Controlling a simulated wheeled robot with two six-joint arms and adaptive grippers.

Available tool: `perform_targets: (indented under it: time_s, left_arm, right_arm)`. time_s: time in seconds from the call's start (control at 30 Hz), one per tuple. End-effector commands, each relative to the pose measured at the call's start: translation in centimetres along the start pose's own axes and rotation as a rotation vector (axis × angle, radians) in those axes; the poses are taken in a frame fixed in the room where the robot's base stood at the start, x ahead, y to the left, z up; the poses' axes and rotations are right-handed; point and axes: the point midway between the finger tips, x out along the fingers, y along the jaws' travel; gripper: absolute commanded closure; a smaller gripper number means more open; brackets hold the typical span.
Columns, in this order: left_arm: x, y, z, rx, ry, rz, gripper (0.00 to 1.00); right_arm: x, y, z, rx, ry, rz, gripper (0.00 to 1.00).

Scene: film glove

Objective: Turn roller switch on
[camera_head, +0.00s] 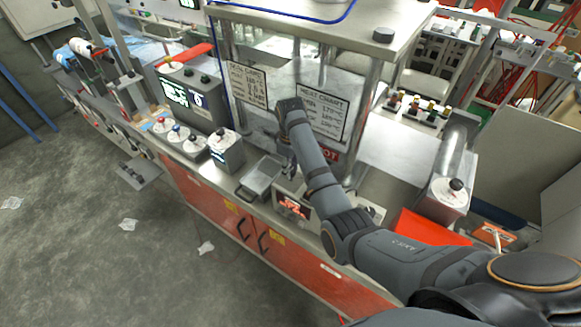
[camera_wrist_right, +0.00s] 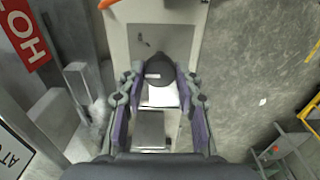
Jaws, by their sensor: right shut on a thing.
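The right wrist view shows a black round knob (camera_wrist_right: 160,70) on a light-coloured control box (camera_wrist_right: 118,30). I take this knob to be the roller switch. My right gripper (camera_wrist_right: 159,72) has its fingertips closed around the knob, one on each side. In the head view my right arm reaches over the bench and the right gripper (camera_head: 286,165) points down, partly covered by its own arm. The knob is hidden there. A control unit with a red display (camera_head: 292,206) sits just below the gripper. My left gripper is not in view.
A metal frame with heat chart signs (camera_head: 322,110) stands behind the gripper. Boxes with knobs (camera_head: 225,150) stand to the left on the bench. The floor (camera_head: 90,255) in front has scraps of paper.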

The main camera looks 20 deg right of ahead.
Motion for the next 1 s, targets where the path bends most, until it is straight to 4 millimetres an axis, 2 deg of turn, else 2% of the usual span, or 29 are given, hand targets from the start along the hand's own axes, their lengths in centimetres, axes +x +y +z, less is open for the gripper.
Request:
perform_targets:
  time_s: [0.6, 1.0]
  left_arm:
    - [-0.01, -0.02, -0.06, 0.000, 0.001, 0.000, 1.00]
    - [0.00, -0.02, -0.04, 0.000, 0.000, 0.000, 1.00]
  right_arm:
    - [-0.02, 0.06, 0.06, 0.556, -0.001, 0.002, 0.98]
    - [-0.01, 0.03, 0.05, 0.763, -0.001, 0.001, 0.98]
